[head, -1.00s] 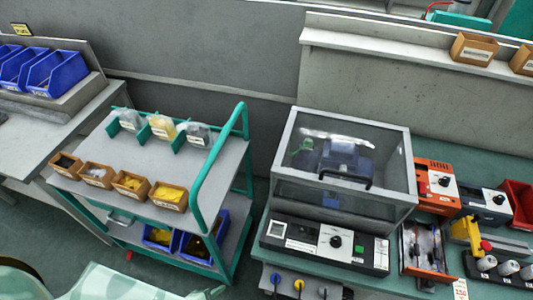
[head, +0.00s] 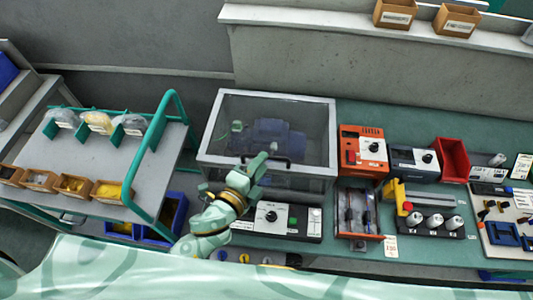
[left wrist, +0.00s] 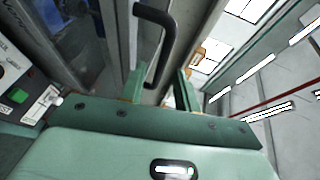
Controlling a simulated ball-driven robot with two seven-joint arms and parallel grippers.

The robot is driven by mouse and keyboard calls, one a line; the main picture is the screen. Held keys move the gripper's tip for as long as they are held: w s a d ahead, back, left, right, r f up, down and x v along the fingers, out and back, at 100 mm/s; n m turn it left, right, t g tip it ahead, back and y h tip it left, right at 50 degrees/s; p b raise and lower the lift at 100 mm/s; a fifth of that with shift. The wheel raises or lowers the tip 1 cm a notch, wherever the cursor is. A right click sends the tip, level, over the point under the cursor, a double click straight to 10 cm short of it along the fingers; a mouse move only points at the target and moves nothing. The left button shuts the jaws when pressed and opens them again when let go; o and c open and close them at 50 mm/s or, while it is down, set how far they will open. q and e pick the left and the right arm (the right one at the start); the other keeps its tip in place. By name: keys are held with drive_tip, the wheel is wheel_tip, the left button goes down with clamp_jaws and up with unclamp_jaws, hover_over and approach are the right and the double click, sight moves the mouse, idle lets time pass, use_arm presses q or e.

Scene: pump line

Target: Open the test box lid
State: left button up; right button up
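The test box (head: 325,130) is a grey-framed box with a clear lid (head: 270,112), which lies shut. A blue-grey pump (head: 270,138) shows through it. The lid's black handle (head: 286,161) is at the front edge, partly hidden by my left gripper (head: 258,168). In the left wrist view the handle (left wrist: 166,45) reaches down between the two fingers of the left gripper (left wrist: 160,88). The fingers stand apart, with gaps beside the handle, so the gripper is open. I cannot tell whether a finger touches the handle. My right gripper is not in view.
A control panel (head: 300,222) with a black knob and green button sits below the box front. Orange (head: 350,150) and dark (head: 400,160) instruments and a red bin (head: 452,160) stand right. A green-railed cart (head: 95,165) with bins stands left.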

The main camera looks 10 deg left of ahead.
use_arm(q)
drive_tip(key=shift+x, duration=1.95)
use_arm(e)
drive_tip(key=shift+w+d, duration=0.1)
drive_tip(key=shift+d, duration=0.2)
